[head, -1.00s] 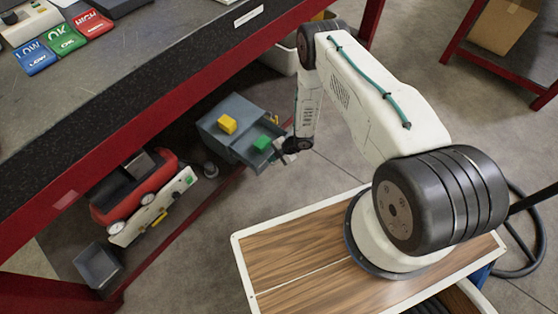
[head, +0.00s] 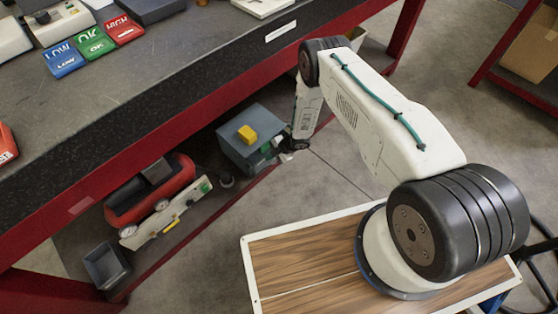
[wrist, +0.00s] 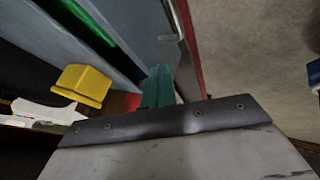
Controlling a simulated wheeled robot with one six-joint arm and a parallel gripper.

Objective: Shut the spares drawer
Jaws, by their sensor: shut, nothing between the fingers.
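The spares drawer belongs to a grey-blue cabinet (head: 238,150) on the low shelf under the bench. The drawer is partly open, with only a small gap showing. Something green (head: 279,141) shows in that gap, and also as a green strip in the wrist view (wrist: 88,22). A yellow block (head: 246,134) lies on the cabinet top. My gripper (head: 290,153) is at the drawer's front side, partly hidden by my arm. In the wrist view its teal fingers (wrist: 157,86) are together and empty, close to the drawer front (wrist: 150,30); I cannot tell whether they touch it.
A red compressor-like machine (head: 150,190) and a small grey bin (head: 106,265) share the low shelf. The bench edge (head: 180,113) overhangs the cabinet. A red shelf rail (head: 215,215) runs in front. Open floor (head: 330,180) lies to the right.

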